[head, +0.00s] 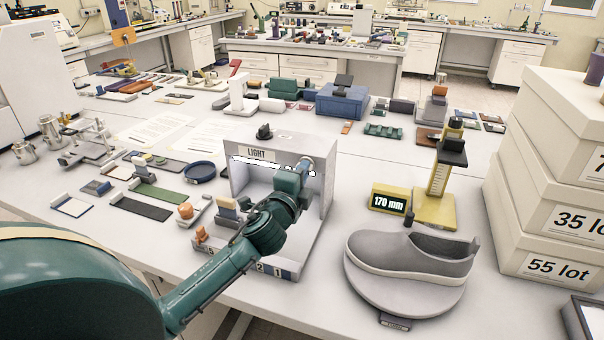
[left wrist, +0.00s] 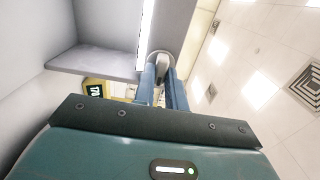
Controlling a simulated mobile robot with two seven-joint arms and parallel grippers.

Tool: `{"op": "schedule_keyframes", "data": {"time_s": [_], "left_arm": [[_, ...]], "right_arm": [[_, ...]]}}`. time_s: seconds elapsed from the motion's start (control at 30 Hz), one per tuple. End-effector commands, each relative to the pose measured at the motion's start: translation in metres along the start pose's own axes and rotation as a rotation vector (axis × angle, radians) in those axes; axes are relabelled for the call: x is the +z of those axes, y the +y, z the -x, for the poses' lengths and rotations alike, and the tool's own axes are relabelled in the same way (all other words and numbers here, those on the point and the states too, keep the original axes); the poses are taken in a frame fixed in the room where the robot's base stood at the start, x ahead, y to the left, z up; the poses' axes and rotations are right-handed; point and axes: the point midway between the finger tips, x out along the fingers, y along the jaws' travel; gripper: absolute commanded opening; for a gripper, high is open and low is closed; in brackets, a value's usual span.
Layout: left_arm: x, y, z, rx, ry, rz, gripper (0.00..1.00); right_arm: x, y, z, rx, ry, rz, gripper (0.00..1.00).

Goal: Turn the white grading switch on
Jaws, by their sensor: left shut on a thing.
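A grey open-fronted booth (head: 236,180) labelled LIGHT stands on the table in the middle of the head view. A bright white strip (head: 262,165) glows under its top; the strip also shows in the left wrist view (left wrist: 146,30). The pale, rounded white grading switch (head: 308,162) is at the booth's upper right edge. My left gripper (head: 303,172) reaches it from the front. In the left wrist view its blue fingers (left wrist: 165,85) are shut on the switch's grey lever (left wrist: 162,70). The fingers partly hide the switch, so its exact position is unclear. My right gripper is out of view.
A black knob (head: 264,132) stands on the booth's top. To the right are a yellow gauge (head: 436,195), a 170 mm display (head: 389,200), a grey shoe (head: 415,254) on a round stand and stacked white boxes (head: 545,215). Small samples lie left of the booth.

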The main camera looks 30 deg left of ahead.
Motion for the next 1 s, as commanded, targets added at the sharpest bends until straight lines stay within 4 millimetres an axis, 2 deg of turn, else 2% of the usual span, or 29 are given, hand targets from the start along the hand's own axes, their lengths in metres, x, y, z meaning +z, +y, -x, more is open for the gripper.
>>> {"op": "schedule_keyframes", "data": {"time_s": [0.03, 0.3, 0.6, 0.77, 1.0], "left_arm": [[0.000, 0.001, 0.000, 0.002, -0.001, -0.004, 0.14], [0.000, 0.001, 0.000, 0.001, 0.000, -0.002, 0.35], [0.000, 0.001, 0.005, 0.001, 0.000, -0.001, 0.35], [-0.001, 0.003, 0.029, 0.002, 0.003, -0.001, 0.35], [0.000, 0.004, 0.084, 0.003, 0.002, -0.001, 0.35]], "right_arm": [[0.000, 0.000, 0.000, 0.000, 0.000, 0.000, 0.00], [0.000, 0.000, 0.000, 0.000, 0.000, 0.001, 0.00], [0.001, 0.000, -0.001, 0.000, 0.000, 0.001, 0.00], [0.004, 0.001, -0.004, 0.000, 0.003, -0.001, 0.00], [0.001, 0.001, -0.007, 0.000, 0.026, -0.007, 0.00]]}}
